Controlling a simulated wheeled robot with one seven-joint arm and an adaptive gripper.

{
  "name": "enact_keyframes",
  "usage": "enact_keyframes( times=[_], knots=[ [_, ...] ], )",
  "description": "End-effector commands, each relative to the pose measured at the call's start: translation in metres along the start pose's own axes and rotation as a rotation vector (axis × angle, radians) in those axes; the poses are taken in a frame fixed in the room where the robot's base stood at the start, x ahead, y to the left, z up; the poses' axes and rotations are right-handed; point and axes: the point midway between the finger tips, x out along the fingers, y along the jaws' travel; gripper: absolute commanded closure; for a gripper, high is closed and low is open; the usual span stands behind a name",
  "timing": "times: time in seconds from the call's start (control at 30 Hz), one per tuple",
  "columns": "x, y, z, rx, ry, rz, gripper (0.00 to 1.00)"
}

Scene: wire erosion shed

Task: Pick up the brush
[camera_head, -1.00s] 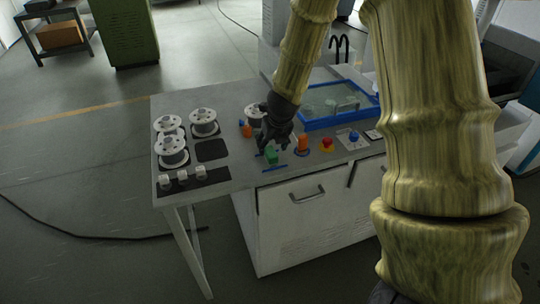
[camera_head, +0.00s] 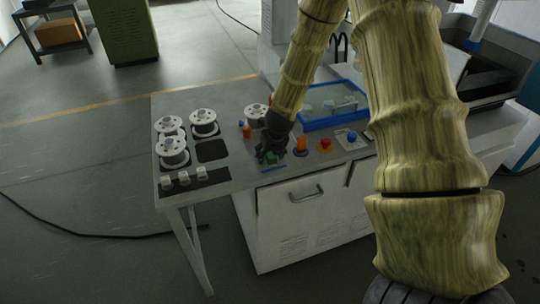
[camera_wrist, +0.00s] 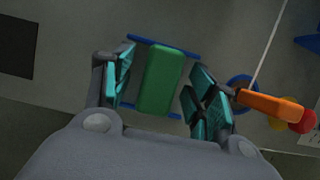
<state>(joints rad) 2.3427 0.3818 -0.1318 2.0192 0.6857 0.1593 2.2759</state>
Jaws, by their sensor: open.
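A green block (camera_wrist: 160,80), which looks like the brush, lies on the grey worktop between two thin blue strips. In the wrist view it sits between the two teal-padded fingers of my gripper (camera_wrist: 162,88), with a gap on both sides. My gripper is open and empty around it. In the head view my gripper (camera_head: 277,152) is low over the front of the worktop and hides most of the green block (camera_head: 270,158). I cannot see any bristles.
An orange upright piece (camera_head: 302,145) in a blue ring stands close to the right finger. A red button (camera_head: 325,144) and a blue knob (camera_head: 352,136) are farther right. White spools (camera_head: 173,151) stand at left; a blue-framed tray (camera_head: 335,105) lies behind.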

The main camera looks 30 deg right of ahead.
Motion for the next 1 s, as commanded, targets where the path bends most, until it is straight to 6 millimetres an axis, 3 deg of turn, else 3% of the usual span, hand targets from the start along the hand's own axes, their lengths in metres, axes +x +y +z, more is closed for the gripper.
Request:
enact_keyframes(
  times=[0.33,0.6,0.7,1.0],
  knots=[
    [0.0035,-0.0002,0.0001,0.000,-0.001,0.000,0.43],
    [0.0034,-0.0002,0.0000,0.000,0.000,0.000,0.92],
    [0.0033,-0.0002,0.0000,0.000,-0.001,0.000,0.96],
    [0.0009,0.0000,0.0012,0.000,-0.001,0.000,0.96]
  ],
)
